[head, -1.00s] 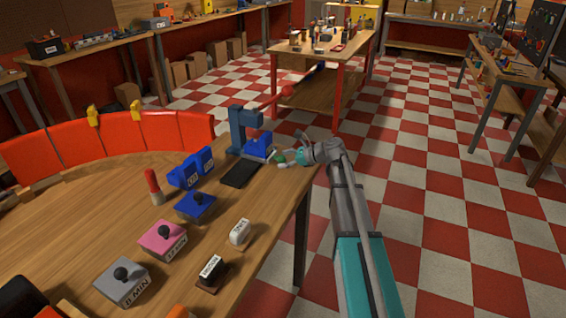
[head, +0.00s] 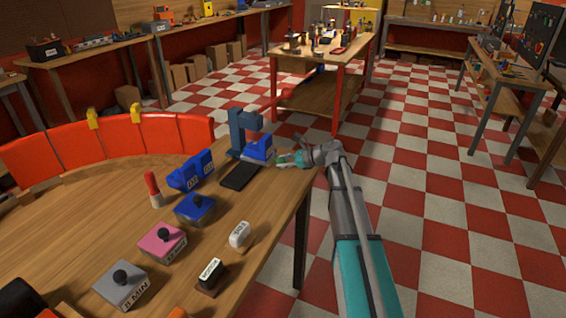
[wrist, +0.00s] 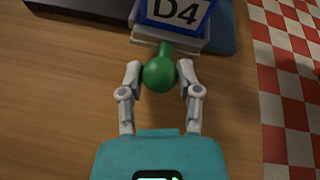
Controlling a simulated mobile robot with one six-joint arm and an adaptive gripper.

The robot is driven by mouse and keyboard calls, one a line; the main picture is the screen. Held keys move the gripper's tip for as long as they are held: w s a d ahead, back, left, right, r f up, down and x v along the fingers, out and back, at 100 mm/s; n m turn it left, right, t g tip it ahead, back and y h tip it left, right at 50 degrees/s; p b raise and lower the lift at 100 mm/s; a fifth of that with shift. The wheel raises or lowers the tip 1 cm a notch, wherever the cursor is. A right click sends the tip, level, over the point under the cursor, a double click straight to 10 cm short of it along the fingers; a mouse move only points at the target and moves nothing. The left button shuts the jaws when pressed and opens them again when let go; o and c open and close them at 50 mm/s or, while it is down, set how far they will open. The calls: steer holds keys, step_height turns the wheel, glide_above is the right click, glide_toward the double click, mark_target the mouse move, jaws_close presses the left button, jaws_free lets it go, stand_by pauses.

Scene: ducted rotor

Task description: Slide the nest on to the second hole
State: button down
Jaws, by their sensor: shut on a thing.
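The nest (wrist: 173,14) is a blue block with a white label reading D4, on a pale base, at the top of the wrist view. In the head view the blue nest (head: 259,148) sits at the foot of a dark blue press (head: 237,130). A green ball knob (wrist: 159,74) on a short stem sticks out from the nest toward me. My gripper (wrist: 160,72) is shut on this knob, one finger on each side. It also shows in the head view (head: 285,158), at the table's right edge. I cannot make out any holes.
A black slab (head: 241,176) lies in front of the press. A blue block (head: 191,171), a red-handled tool (head: 153,189) and several knobbed boxes and stamps stand on the wooden table (head: 100,215). The checkered floor to the right is clear.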

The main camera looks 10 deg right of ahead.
mark_target(289, 161)
steer(key=shift+w+d, duration=0.8)
steer(key=shift+w, duration=0.3)
steer(key=shift+w+d, duration=0.75)
steer(key=shift+w, duration=0.35)
steer(key=shift+c, duration=1.5)
jaws_free()
steer(key=shift+d, duration=0.1)
steer(key=shift+s, duration=0.1)
